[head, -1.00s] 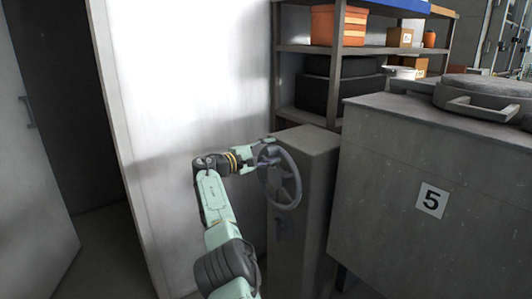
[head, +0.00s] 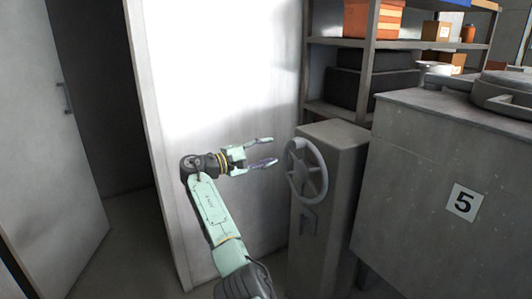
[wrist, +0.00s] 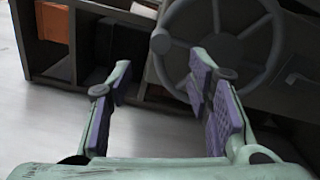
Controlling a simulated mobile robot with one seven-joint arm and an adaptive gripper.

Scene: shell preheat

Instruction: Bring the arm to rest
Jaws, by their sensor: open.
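My gripper (head: 268,152) is open and empty in the head view, left of the grey handwheel (head: 307,169) and apart from it. The handwheel is a spoked wheel on the side of a grey pedestal (head: 342,146). My arm reaches up from the bottom of the head view, bent at the wrist, with its fingers pointing right. In the wrist view my gripper (wrist: 165,85) shows two spread fingers with purple pads and nothing between them. The handwheel (wrist: 274,48) lies beyond the fingertips there, its knob at the left of its rim.
A large grey cabinet marked 5 (head: 440,170) stands right of the pedestal. A shelf rack (head: 400,44) with orange and black boxes stands behind. A white wall (head: 225,80) is behind my arm. An open door (head: 50,140) and dark doorway are at the left.

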